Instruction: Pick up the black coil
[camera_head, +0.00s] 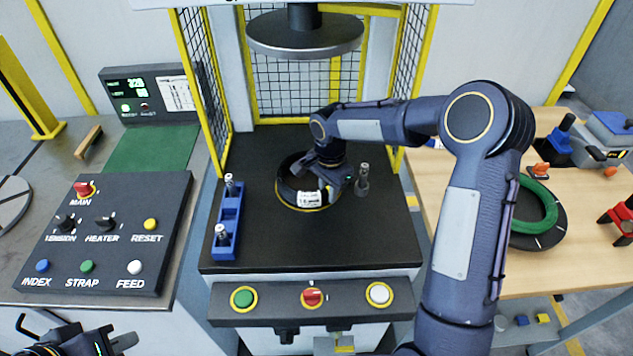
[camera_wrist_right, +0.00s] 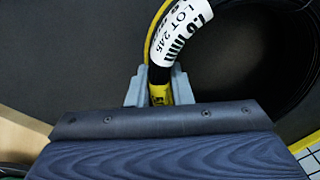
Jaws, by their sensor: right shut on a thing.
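The black coil (camera_head: 291,186) lies on the dark press bed, beneath the round press plate. It is a black ring with a white label and a yellow line at its edge. My right gripper (camera_head: 330,180) reaches down over the coil's right side. In the right wrist view its two grey fingers (camera_wrist_right: 159,88) are shut on the coil's rim, just below the white label (camera_wrist_right: 181,35) on the coil (camera_wrist_right: 232,50). My left gripper (camera_head: 112,338) is at the bottom left corner of the head view, in front of the left bench; its fingers are only partly visible.
The press plate (camera_head: 305,35) hangs above the bed. A blue rack (camera_head: 228,222) with metal pins stands left of the coil, and a grey post (camera_head: 362,180) stands close on its right. Yellow-framed mesh guards enclose the back and sides. A green coil (camera_head: 547,205) lies on the right table.

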